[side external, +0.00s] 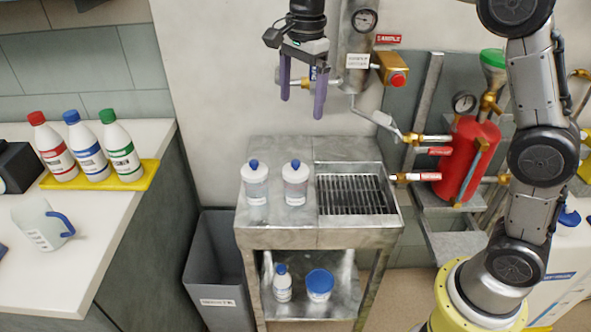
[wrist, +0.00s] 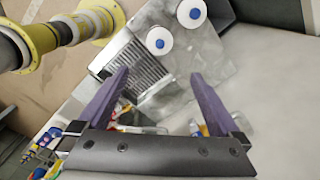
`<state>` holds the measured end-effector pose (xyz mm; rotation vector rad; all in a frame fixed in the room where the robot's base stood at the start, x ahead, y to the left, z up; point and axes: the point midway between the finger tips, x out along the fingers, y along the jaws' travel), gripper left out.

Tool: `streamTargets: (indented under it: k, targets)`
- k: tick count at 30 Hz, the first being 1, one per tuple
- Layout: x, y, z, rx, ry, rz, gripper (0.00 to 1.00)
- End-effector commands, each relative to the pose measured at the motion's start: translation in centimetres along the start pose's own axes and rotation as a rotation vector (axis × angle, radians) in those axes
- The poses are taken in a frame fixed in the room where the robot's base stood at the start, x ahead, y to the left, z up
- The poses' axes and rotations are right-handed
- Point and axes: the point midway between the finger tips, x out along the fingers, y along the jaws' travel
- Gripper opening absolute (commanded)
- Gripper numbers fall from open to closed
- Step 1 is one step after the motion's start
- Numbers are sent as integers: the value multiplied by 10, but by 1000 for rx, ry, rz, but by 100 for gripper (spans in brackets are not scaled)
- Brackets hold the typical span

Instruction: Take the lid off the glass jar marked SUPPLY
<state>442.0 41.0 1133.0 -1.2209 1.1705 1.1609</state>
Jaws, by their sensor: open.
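Two clear glass jars with blue-knobbed lids stand side by side on the metal stand, a left jar (side external: 256,186) and a right jar (side external: 295,187). Each has a white label too small to read, so I cannot tell which is marked SUPPLY. Their lids are on: the left lid (side external: 254,168) and the right lid (side external: 295,169). The wrist view shows both lids from above, one at the top (wrist: 191,13) and one lower (wrist: 159,41). My gripper (side external: 302,108) is open and empty, fingers pointing down, well above the jars and near the wall pipes. It also shows in the wrist view (wrist: 160,72).
The stand (side external: 275,237) has a drain grate (side external: 352,195) right of the jars. Pipes with a brass valve (side external: 388,69) and a red tank (side external: 466,160) are on the wall. A grey bin (side external: 216,265) stands left. Several bottles sit on a yellow tray (side external: 95,183) on the counter.

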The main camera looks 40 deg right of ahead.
Motion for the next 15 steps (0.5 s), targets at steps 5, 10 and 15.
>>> streamTargets:
  k: [5,10,15]
  targets:
    - [29,-6,5,-11,6,56,100]
    - [53,-3,6,-14,6,62,100]
    - [85,-1,5,-14,6,60,100]
